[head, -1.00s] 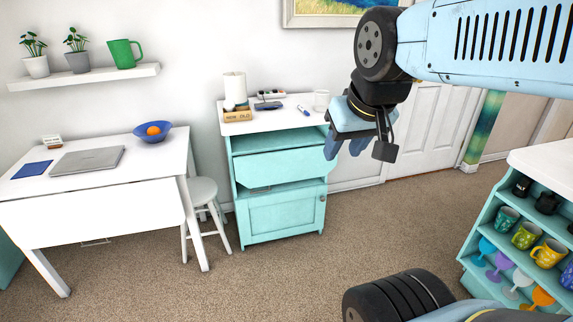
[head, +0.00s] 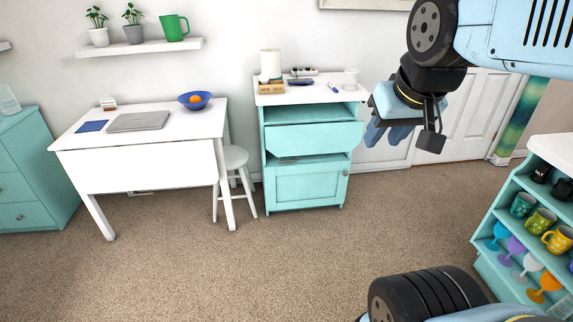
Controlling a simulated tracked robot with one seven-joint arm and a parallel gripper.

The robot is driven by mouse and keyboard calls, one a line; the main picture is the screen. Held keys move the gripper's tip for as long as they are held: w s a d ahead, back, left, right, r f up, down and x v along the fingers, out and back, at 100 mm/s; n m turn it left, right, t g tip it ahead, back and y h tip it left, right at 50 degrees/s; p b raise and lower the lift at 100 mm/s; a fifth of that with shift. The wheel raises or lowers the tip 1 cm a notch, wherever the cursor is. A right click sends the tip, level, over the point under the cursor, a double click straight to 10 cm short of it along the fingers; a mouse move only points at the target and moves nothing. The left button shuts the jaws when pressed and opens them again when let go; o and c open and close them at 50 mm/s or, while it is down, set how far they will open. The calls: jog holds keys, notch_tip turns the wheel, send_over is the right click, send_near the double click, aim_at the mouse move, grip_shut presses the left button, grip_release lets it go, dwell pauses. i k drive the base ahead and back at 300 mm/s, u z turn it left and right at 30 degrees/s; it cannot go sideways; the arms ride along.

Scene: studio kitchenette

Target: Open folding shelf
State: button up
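A white table (head: 70,140) stands against the wall at left, with a white leaf (head: 140,169) hanging down its front. A teal cabinet (head: 308,184) stands right of it, with a white top, a teal panel (head: 313,137) at mid height and a lower door with a knob. I cannot tell from the picture which of these panels is the folding shelf. My gripper (head: 387,131) hangs in the air at upper right, beside the cabinet in the picture and apart from it. Its blue fingers look parted and nothing shows between them.
A white stool (head: 236,158) stands between table and cabinet. A laptop (head: 141,122) and a blue bowl (head: 194,104) are on the table. A teal dresser (head: 35,170) is at left, a mug shelf (head: 510,200) at right. The carpet in front is clear.

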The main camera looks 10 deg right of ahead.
aim_at(343, 136)
jog(key=u, duration=0.25)
jog(key=i, duration=1)
jog(key=z, duration=0.3)
